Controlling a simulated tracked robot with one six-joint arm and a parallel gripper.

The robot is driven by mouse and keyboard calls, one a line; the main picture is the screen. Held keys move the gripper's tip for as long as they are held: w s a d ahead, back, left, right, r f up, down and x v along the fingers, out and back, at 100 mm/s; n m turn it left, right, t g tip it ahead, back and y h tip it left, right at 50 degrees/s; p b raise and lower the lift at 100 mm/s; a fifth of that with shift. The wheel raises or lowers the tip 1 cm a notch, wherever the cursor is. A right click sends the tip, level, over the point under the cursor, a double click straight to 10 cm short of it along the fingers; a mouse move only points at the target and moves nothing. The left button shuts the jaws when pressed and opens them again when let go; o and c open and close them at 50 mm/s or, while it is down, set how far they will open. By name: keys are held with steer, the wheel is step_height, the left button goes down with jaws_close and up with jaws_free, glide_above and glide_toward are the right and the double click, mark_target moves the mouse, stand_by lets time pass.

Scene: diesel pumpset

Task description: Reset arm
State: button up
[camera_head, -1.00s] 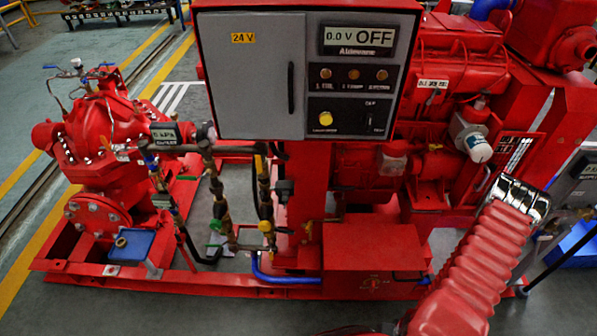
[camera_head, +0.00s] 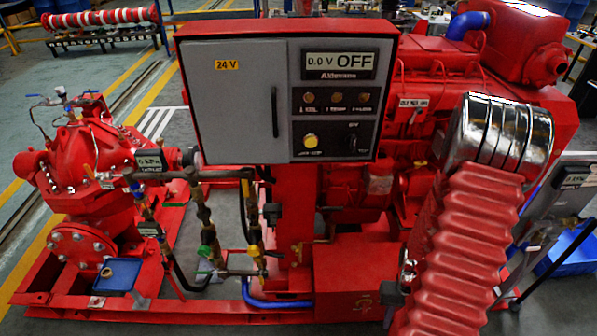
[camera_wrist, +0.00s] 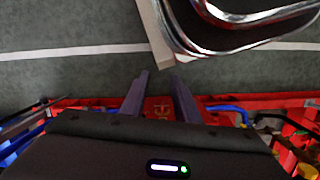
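In the wrist view, my gripper (camera_wrist: 160,84) shows two dark fingers spread apart with a clear gap. Nothing is held between them; red metalwork shows beyond. In the head view, my arm (camera_head: 470,235) appears as a red ribbed sleeve with a chrome collar, rising in front of the right side of the red pumpset. My gripper itself cannot be made out in the head view.
The grey control panel (camera_head: 238,120) reads 0.0 V OFF. A red pump (camera_head: 85,165) stands left, above a blue tray (camera_head: 118,274). The red engine (camera_head: 450,75) is behind the arm. In the wrist view, grey floor (camera_wrist: 70,80) lies beyond the fingers.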

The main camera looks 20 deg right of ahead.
steer(key=w+a+r+n+t, duration=0.1)
steer(key=a+r+t, duration=0.1)
steer(key=a+r, duration=0.5)
steer(key=w+a+r+n+t, duration=0.2)
steer(key=a+r, duration=0.6)
steer(key=r, duration=1.2)
steer(key=w+a+r+n+t, duration=0.2)
steer(key=a+r, duration=0.6)
steer(key=r, duration=0.5)
steer(key=shift+r+t+h, duration=0.25)
steer(key=shift+t+h, duration=0.05)
steer(key=shift+t, duration=0.4)
